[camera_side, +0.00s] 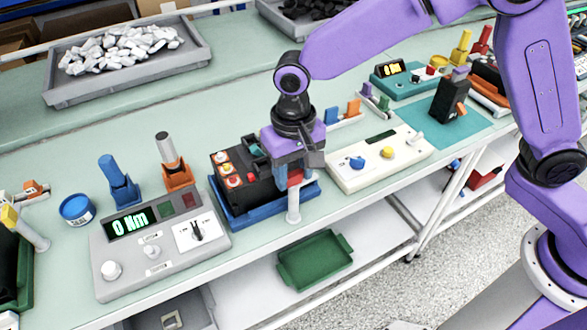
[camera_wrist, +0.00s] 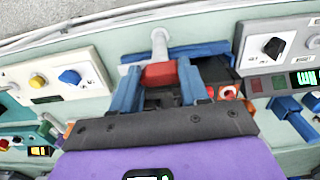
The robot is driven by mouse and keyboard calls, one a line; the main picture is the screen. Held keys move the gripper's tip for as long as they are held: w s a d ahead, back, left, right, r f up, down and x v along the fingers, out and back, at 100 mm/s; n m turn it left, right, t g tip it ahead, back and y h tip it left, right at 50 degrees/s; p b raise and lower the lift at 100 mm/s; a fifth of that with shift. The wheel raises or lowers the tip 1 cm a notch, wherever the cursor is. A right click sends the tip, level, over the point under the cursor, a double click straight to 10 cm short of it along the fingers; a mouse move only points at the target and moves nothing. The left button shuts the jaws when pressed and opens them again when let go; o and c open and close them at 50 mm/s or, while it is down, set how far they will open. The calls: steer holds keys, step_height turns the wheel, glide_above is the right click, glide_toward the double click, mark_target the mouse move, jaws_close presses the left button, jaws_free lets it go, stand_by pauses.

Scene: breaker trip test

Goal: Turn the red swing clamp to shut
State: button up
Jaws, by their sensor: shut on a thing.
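The red swing clamp (camera_side: 295,177) sits at the top of a white post (camera_side: 293,207) at the front right of the blue fixture (camera_side: 236,219). A black breaker (camera_side: 258,193) with red and orange parts on top sits in the fixture. My gripper (camera_side: 291,172) points down and is shut on the clamp. In the wrist view my gripper (camera_wrist: 159,82) has a blue finger on each side of the red clamp (camera_wrist: 160,75), with the white post (camera_wrist: 160,44) just beyond. My fingers hide much of the clamp, so its exact angle over the breaker cannot be told.
A grey meter box (camera_side: 160,245) with a display and knobs stands left of the fixture. A white panel (camera_side: 362,178) with blue and yellow knobs stands close on the right. Blue and orange holders (camera_side: 178,177) stand behind the meter. The bench's front edge is near.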

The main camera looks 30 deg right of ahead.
steer(key=n, duration=0.4)
steer(key=shift+n, duration=0.4)
steer(key=n, duration=0.4)
steer(key=shift+n, duration=0.3)
steer(key=n, duration=0.4)
steer(key=shift+n, duration=2.1)
steer(key=o, duration=1.1)
steer(key=shift+c, duration=0.2)
steer(key=shift+r, duration=0.1)
